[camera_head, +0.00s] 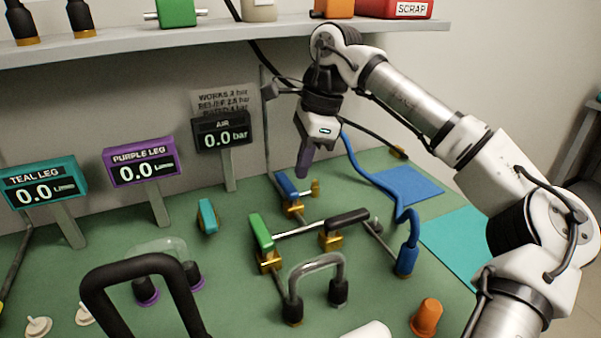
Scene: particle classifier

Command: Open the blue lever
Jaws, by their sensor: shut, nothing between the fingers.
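The blue lever (287,186) sits on a brass valve at the back of the green bench, right of the middle. My gripper (301,172) points down just above and to the right of the blue lever, close to it. Its fingers are shut with nothing seen between them. I cannot tell whether the fingertips touch the lever. The air display (222,135) behind reads 0.0 bar.
A green lever (261,232), a black lever (348,221) and a teal lever (208,216) stand nearby. A blue hose (371,177) curves at the right to a blue fitting (407,257). An orange cone (426,317) stands in front. A shelf (150,42) runs above.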

